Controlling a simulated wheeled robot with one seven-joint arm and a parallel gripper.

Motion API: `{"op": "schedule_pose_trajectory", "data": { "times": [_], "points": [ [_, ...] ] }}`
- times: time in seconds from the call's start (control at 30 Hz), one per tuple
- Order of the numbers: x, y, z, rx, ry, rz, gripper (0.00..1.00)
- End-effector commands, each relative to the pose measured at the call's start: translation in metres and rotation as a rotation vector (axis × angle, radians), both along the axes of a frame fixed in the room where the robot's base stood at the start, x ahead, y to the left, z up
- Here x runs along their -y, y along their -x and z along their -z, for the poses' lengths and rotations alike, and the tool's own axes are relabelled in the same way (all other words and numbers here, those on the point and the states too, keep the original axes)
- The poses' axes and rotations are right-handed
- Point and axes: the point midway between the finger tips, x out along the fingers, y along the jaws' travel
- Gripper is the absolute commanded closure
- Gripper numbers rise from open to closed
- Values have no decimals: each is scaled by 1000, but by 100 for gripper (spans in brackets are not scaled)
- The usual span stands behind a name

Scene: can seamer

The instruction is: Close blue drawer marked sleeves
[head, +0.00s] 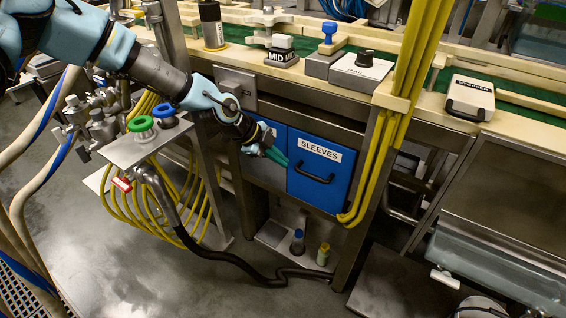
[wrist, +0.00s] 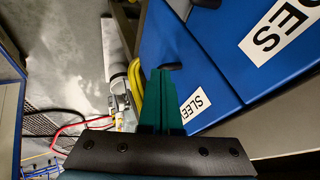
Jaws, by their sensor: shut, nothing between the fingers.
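The blue drawer marked SLEEVES (head: 341,180) is under the bench in the head view, with a white label and a dark bar handle on its front. I cannot tell how far it stands out. My gripper (head: 279,158) is just left of its front, its teal fingers shut and empty. In the wrist view the gripper (wrist: 162,72) shows with its fingers together, beside a blue face with a partly covered label reading "SLEE" (wrist: 197,104). Any contact is unclear.
A yellow cable bundle (head: 378,160) hangs just right of the drawer. A metal shelf with green and blue knobs (head: 140,124) stands at the left. Two small bottles (head: 297,242) stand below. A black hose (head: 230,277) runs across the floor.

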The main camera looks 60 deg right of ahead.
Motion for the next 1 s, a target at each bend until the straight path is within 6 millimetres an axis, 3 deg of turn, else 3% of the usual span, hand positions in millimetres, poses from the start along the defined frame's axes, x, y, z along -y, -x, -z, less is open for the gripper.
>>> {"op": "schedule_pose_trajectory", "data": {
  "times": [0.5, 0.87, 1.0],
  "points": [
    [-36, -29, -58, 1, -3, -2, 100],
    [-40, -31, -64, 1, -5, -1, 100],
    [-58, -51, -63, 4, -62, -78, 100]
  ]
}}
